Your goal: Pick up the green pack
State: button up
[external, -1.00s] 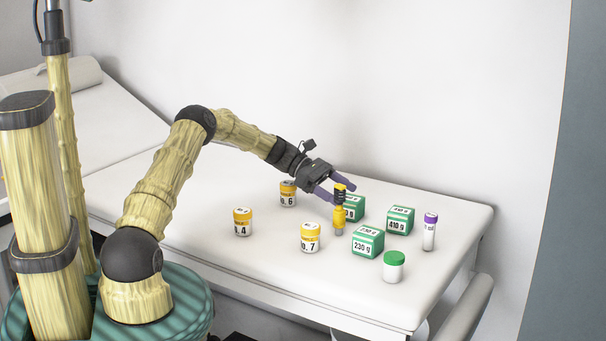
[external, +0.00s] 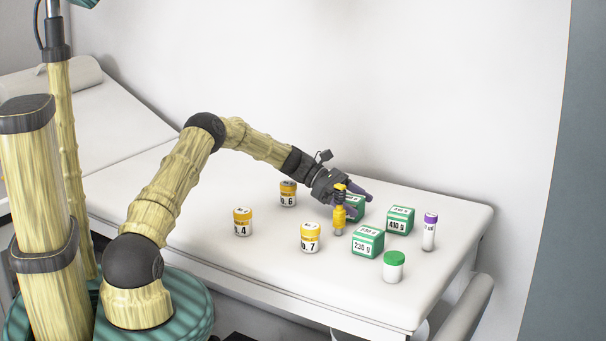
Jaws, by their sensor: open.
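Three green and white packs are on the white padded table. One pack (external: 355,212) is partly hidden behind a yellow bottle and my gripper. A second pack (external: 400,221), labelled 410 g, stands to its right. A third pack (external: 367,243), labelled 230 g, stands nearer the camera. My gripper (external: 360,195) is open, its purple fingers low at the partly hidden pack. One finger shows over that pack's right side; the other is mostly hidden. I cannot tell whether the fingers touch it.
The yellow bottle (external: 338,215) stands just in front of my gripper. Yellow-capped jars (external: 242,222), (external: 310,238), (external: 288,194) stand to the left. A green-capped jar (external: 393,267) and a purple-capped tube (external: 429,231) stand right. The table's left part is clear.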

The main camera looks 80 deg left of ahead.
aim_at(356, 198)
jog(key=c, duration=1.1)
jog(key=shift+c, duration=0.2)
jog(key=shift+r, duration=0.1)
notch_tip(356, 198, up, 10)
jog(key=shift+f+p, duration=0.1)
jog(key=shift+p, duration=1.05)
